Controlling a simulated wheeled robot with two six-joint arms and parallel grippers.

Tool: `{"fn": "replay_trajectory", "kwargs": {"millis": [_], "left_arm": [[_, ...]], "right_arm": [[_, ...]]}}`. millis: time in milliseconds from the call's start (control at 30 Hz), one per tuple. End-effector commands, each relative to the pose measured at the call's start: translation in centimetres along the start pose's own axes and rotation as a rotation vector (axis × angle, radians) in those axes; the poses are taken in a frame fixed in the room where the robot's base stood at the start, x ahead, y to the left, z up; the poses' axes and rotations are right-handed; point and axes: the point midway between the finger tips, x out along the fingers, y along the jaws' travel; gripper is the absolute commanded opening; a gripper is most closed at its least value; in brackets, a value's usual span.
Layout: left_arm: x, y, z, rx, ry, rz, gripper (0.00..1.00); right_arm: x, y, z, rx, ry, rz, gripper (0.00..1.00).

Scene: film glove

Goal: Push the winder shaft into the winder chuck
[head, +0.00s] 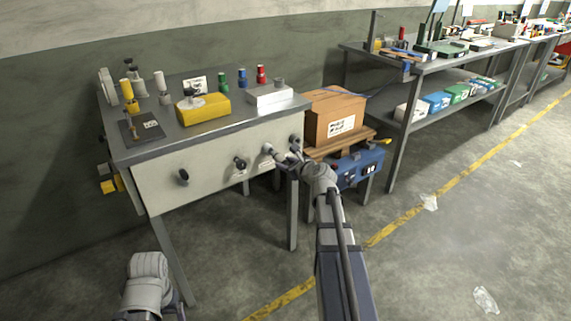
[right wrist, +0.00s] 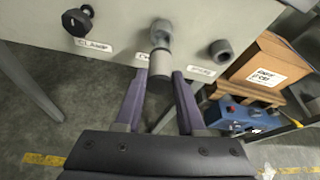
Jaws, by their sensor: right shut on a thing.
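My right gripper (head: 284,157) is at the front panel of the workbench. In the right wrist view its two purple fingers (right wrist: 160,88) are shut on a light grey cylinder, which I take to be the winder shaft (right wrist: 159,66). The shaft's far end meets a dark round fitting on the panel, probably the winder chuck (right wrist: 161,28). The two look roughly in line; I cannot tell how deep the shaft sits. In the head view a pale round part (head: 268,149) shows there. Part of my left arm is at the lower left; its fingers do not show.
The panel carries other dark knobs, one by a "CLAMP" label (right wrist: 95,45) and one at the right (right wrist: 221,50). The bench top (head: 160,146) holds a yellow box (head: 203,109) and spools. A cardboard box (head: 333,117) and blue unit (head: 358,170) stand close right.

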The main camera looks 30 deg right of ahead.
Motion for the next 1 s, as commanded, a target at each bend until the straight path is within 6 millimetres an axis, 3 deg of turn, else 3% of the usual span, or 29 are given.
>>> {"fn": "replay_trajectory", "kwargs": {"millis": [1000], "left_arm": [[0.0,0.0,0.0,0.0,0.0,0.0,0.76]], "right_arm": [[0.73,-0.03,0.3,0.0,0.0,0.0,0.0]]}}
